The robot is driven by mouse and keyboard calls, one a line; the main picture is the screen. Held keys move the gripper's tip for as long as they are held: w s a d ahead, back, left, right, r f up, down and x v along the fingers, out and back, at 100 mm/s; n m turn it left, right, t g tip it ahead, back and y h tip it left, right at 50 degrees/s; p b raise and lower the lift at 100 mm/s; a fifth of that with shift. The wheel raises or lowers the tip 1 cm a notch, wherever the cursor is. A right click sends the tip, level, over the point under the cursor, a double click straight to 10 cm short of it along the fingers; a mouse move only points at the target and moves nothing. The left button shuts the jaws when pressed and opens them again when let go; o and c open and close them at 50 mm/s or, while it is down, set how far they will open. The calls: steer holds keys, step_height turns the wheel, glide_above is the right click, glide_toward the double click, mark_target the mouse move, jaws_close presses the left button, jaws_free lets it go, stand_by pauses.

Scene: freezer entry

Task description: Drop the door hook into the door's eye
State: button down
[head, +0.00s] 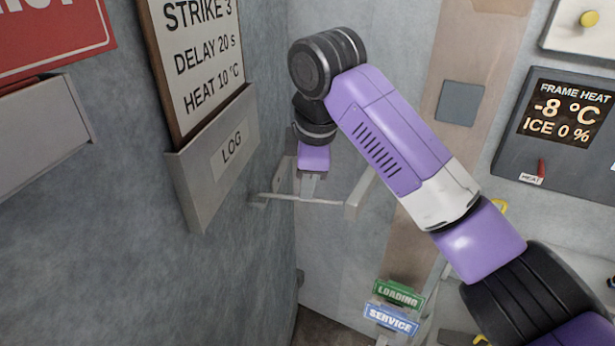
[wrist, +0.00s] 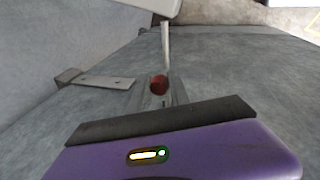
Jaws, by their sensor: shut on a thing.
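My gripper (head: 309,186) points down in the corner between the left wall and the pale panel, at a thin pale bar, the door hook (head: 322,201). It is shut on the hook, though the fingers hide the grip itself. The bar lies nearly level in the head view. In the wrist view a thin pale rod (wrist: 166,45) runs up from a dark red knob (wrist: 159,85), just beyond the dark finger edge. A small flat metal plate with a block (wrist: 100,81) sits left of the knob; I cannot tell if it is the door's eye.
A pale bar-like handle (head: 360,194) stands just right of my gripper. A LOG holder (head: 215,160) juts from the left wall. LOADING (head: 401,294) and SERVICE (head: 391,319) signs sit below. A panel (head: 560,130) reads -8 °C, ICE 0 %.

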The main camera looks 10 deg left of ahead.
steer(key=shift+a+f, duration=0.1)
steer(key=shift+f, duration=0.05)
steer(key=c, duration=1.2)
jaws_free()
steer(key=b+v, duration=0.1)
steer(key=v, duration=0.6)
steer(key=shift+r+b, duration=0.3)
steer(key=shift+r, duration=0.1)
